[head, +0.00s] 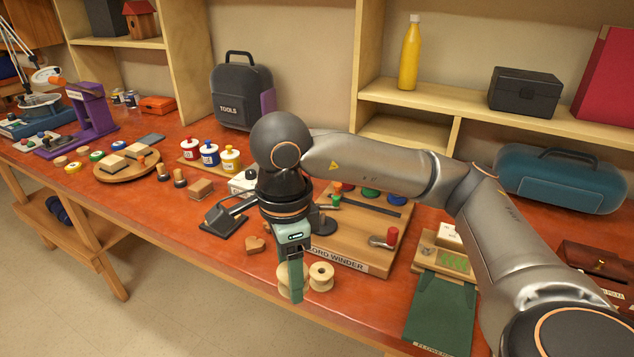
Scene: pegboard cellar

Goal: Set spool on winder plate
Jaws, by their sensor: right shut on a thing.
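My right gripper (292,286) reaches down near the table's front edge, its green finger in front of a pale wooden spool (282,288). It is shut on this spool, which is largely hidden behind the finger. A second pale spool (321,277) stands on the table just to the right. The wooden cord winder board (348,246) lies behind them. A dark round plate (323,226) on its left part is partly hidden by my gripper. A red-knobbed crank (387,239) sits at the board's right. My left gripper is not in view.
A heart-shaped wooden piece (255,245) and a dark clamp-like tool (226,216) lie left of my gripper. A green board (440,311) lies to the right. Colored bottles (209,152) and a tool case (243,93) stand behind. The front left table strip is clear.

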